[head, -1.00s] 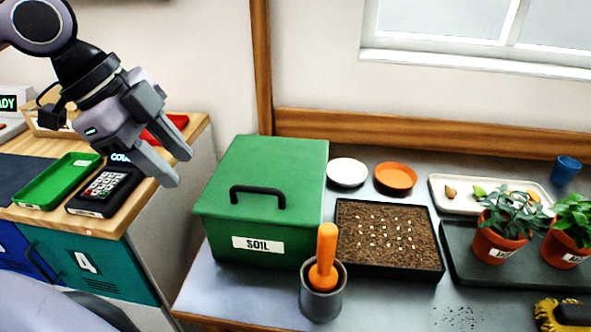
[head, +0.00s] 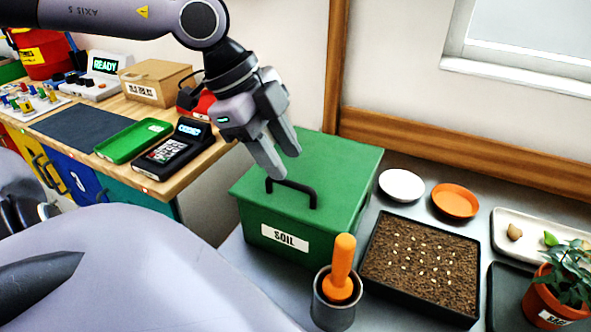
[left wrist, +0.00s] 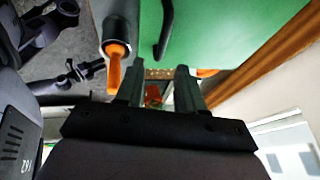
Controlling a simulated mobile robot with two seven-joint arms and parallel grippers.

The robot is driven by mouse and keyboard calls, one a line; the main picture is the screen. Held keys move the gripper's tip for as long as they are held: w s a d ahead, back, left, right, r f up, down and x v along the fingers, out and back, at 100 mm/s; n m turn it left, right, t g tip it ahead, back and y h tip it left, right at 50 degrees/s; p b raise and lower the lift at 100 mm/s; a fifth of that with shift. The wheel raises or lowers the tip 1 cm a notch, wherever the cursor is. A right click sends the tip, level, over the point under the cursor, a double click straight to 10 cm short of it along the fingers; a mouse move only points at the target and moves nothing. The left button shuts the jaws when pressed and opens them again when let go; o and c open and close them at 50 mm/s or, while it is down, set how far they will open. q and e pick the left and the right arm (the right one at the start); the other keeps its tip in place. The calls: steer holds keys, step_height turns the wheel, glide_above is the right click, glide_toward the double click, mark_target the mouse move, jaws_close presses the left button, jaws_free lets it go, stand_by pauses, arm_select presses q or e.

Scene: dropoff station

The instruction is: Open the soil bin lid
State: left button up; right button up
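The green soil bin (head: 262,218) stands on the grey bench with a white SOIL label on its front. Its green lid (head: 335,165) lies flat and shut on top, with a black arched handle (head: 303,187) near the front edge. The lid and the handle (left wrist: 164,30) also show in the left wrist view. My left gripper (head: 285,164) is just above and behind the handle, over the lid, pointing down. Its fingers (left wrist: 158,88) are apart with nothing between them. The handle is not between the fingers. My right gripper cannot be made out.
A grey pot with an orange-handled tool (head: 338,285) stands at the bin's front right corner. A seeded soil tray (head: 465,312), white saucer (head: 402,185) and orange saucer (head: 455,201) sit to the right. A wooden counter (head: 190,165) with a card terminal and green tray is at left.

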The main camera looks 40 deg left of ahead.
mark_target(300, 186)
arm_select(q)
steer(key=shift+x, duration=2.3)
jaws_close()
